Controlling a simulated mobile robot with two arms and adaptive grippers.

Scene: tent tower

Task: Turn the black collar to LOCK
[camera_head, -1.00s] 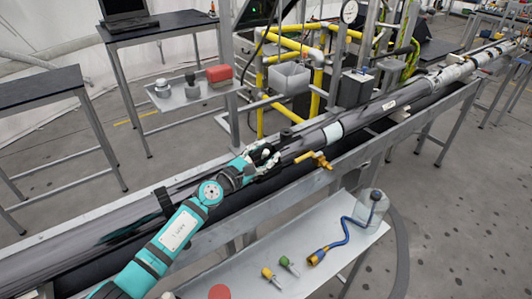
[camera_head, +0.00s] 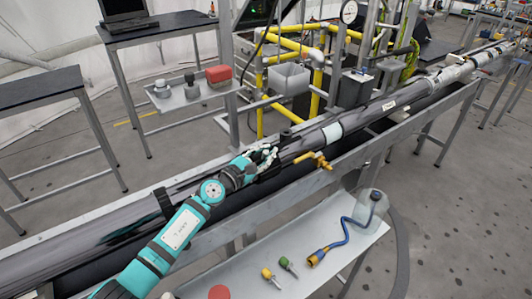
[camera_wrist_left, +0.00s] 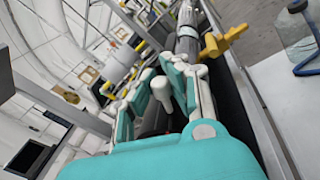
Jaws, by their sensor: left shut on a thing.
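The long dark pipe assembly (camera_head: 355,112) lies in its metal trough, running from lower left to upper right. My left gripper (camera_head: 268,157) is at the pipe's upper side, shut around part of the black collar (camera_head: 270,173). Most of the collar is hidden by the fingers. In the left wrist view, the fingers (camera_wrist_left: 164,92) stand on both sides of a pale rounded knob, and the collar behind them is mostly covered. No LOCK marking can be read. My right gripper is not in view.
A yellow valve (camera_head: 318,160) sticks out from the pipe just right of my gripper. A grey side shelf (camera_head: 325,235) holds a clear jar (camera_head: 371,207) with a blue hose, plus green and yellow fittings. A yellow pipe frame (camera_head: 262,95) stands behind.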

